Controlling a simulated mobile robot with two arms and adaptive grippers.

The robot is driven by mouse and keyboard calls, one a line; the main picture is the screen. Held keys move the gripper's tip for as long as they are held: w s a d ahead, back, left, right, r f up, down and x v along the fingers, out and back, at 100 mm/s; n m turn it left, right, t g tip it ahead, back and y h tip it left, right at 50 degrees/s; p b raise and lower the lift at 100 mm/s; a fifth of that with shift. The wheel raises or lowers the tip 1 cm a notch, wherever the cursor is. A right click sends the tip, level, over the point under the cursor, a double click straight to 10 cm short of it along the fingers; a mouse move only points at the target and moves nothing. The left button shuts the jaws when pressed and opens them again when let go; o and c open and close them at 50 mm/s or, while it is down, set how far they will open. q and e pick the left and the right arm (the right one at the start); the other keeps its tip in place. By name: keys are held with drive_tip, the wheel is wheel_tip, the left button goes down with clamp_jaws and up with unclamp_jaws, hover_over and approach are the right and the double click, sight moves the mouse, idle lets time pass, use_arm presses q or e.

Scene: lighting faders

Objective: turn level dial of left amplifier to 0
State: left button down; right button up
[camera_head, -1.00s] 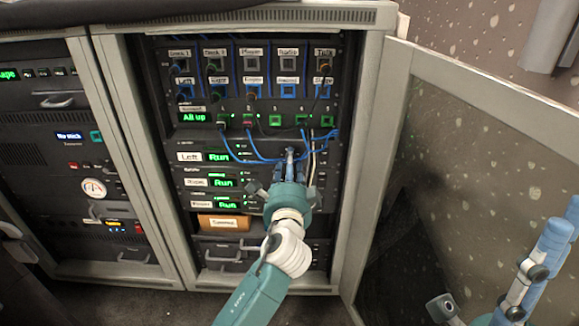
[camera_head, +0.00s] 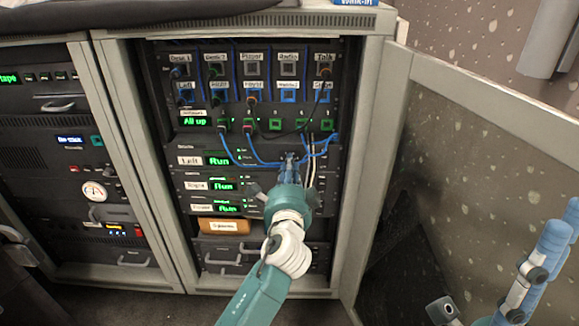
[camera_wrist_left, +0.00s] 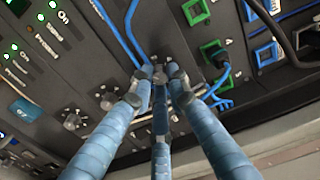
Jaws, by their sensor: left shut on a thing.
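The left amplifier (camera_head: 190,160) is the rack unit labelled "Left", with a green "Run" display, in the open cabinet. My left gripper (camera_head: 291,158) reaches its front panel at the right end. In the left wrist view, its blue fingers (camera_wrist_left: 160,76) close together around a small dial at the panel. The fingertips cover most of this dial, so its pointer and scale cannot be read.
Two similar amplifiers, "Right" (camera_head: 196,185) and a lower one, sit below, with more small knobs (camera_wrist_left: 73,120). Blue cables (camera_head: 232,150) and pale ones hang close around my left fingers. The open cabinet door (camera_head: 465,170) stands on the right.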

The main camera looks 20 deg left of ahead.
use_arm(q)
drive_tip(key=c, duration=1.7)
unclamp_jaws()
drive_tip(key=shift+o, duration=0.2)
drive_tip(key=v, duration=1.2)
